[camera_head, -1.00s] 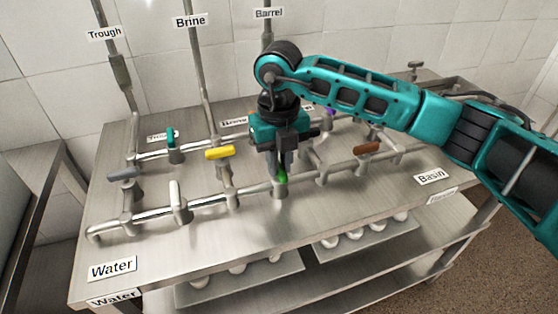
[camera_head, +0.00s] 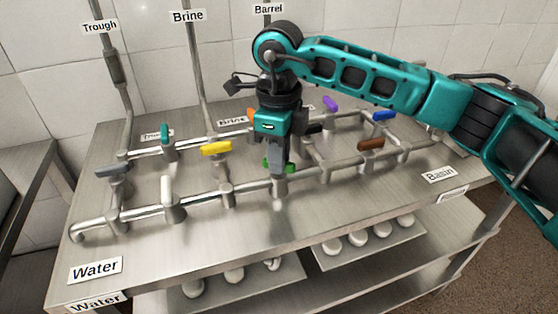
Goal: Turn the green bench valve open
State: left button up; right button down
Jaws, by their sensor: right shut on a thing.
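The green bench valve (camera_head: 290,168) sits on the front pipe of the bench, near its middle. Its green handle shows on both sides of my right gripper (camera_head: 277,168), lying roughly left to right in the view. The right gripper points down and is shut on this handle. The fingers hide the middle of the handle, so its exact angle to the pipe is hard to tell. My left gripper is not in view.
Other handles stand close by: yellow (camera_head: 217,148), white (camera_head: 167,190), grey (camera_head: 114,170), teal (camera_head: 165,134), brown (camera_head: 371,143), purple (camera_head: 331,104) and blue (camera_head: 384,116). An orange one is partly hidden behind the gripper. The steel bench front (camera_head: 200,245) is clear.

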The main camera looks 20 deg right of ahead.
jog(key=n+b, duration=0.1)
jog(key=n, duration=0.1)
jog(key=shift+n, duration=0.4)
jog(key=n+b, duration=0.1)
jog(key=n, duration=0.3)
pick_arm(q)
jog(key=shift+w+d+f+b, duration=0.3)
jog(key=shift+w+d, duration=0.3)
pick_arm(e)
jog(key=shift+r+n, duration=0.1)
jog(key=shift+n, duration=0.2)
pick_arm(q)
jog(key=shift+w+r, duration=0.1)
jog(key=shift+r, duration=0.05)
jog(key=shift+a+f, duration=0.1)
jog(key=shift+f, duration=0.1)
pick_arm(e)
jog(key=c, duration=1.1)
grip_release()
jog(key=shift+o, duration=0.2)
pick_arm(q)
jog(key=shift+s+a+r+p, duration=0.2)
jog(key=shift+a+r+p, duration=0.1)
jog(key=shift+p, duration=0.3)
pick_arm(e)
notch_tip(320, 180, up, 13)
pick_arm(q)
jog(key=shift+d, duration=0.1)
